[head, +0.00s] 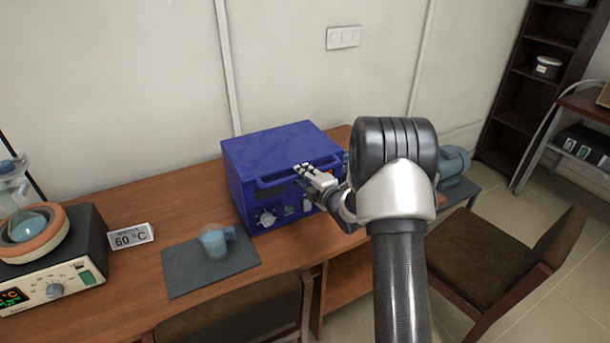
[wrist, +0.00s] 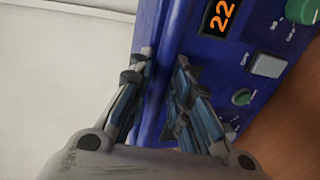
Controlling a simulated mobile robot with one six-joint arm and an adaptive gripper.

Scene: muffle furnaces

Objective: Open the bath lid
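The bath is a blue box (head: 275,150) on the wooden desk, and its lid (head: 284,145) looks closed. A blue bar handle (head: 285,178) runs along the upper front edge. My gripper (head: 306,172) is at the right part of this handle. In the wrist view, my gripper (wrist: 163,62) has one finger on each side of the blue handle (wrist: 158,85), and the fingertips lie close against it. The bath's orange display (wrist: 222,16) shows beside it. My arm hides the bath's right front.
A 60 °C sign (head: 131,236) and a heating mantle (head: 50,265) are to the left. Chairs (head: 493,245) stand in front and at right.

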